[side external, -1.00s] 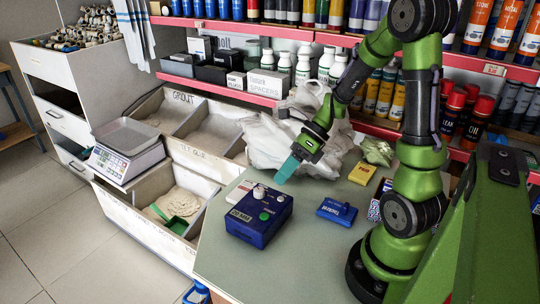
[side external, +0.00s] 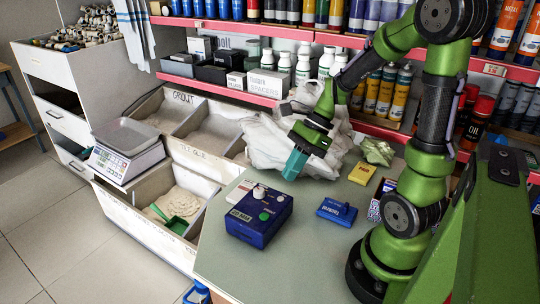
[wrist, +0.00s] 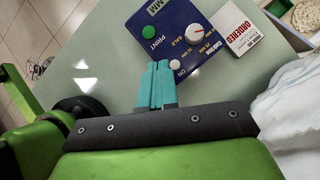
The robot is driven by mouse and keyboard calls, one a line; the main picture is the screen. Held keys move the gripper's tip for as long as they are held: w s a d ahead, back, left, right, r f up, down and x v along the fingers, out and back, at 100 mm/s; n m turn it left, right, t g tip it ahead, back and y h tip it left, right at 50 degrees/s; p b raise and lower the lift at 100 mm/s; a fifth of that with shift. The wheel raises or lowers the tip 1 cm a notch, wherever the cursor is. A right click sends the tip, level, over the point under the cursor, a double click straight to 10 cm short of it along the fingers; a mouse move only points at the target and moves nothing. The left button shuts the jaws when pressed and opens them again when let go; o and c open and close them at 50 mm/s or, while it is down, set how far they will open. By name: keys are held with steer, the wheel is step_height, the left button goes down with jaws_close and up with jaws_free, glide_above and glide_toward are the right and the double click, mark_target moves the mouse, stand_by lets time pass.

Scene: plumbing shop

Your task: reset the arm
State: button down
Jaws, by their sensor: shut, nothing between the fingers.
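My gripper (side external: 292,172) is above the grey-green counter (side external: 240,272), pointing down, behind and to the right of a blue box with knobs and buttons (side external: 252,228) in the side external view. Its teal fingers are shut with nothing between them. In the wrist view, the shut fingers (wrist: 157,72) point toward the blue box (wrist: 178,25), which has a green button, a white dial and a "PRINT" label. The gripper holds no object.
A small blue block (side external: 337,211) and a yellow box (side external: 362,173) lie on the counter. White plastic bags (side external: 265,145) are crumpled behind my gripper. A scale (side external: 126,150) stands left on the bins. Shelves of bottles and tubes line the back. The counter's front is clear.

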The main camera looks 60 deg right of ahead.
steer(key=s+a+r+n+t+h, duration=0.1)
steer(key=a+r+n, duration=0.3)
steer(key=n, duration=0.6)
steer(key=s+a+r+n+t+h, duration=0.2)
steer(key=a+r+n, duration=0.3)
steer(key=n, duration=0.5)
step_height(320, 180, up, 2)
steer(key=shift+r+n+t+h, duration=0.25)
steer(key=shift+n+t+h, duration=0.05)
steer(key=shift+t+h, duration=0.4)
steer(key=c, duration=1.8)
jaws_free()
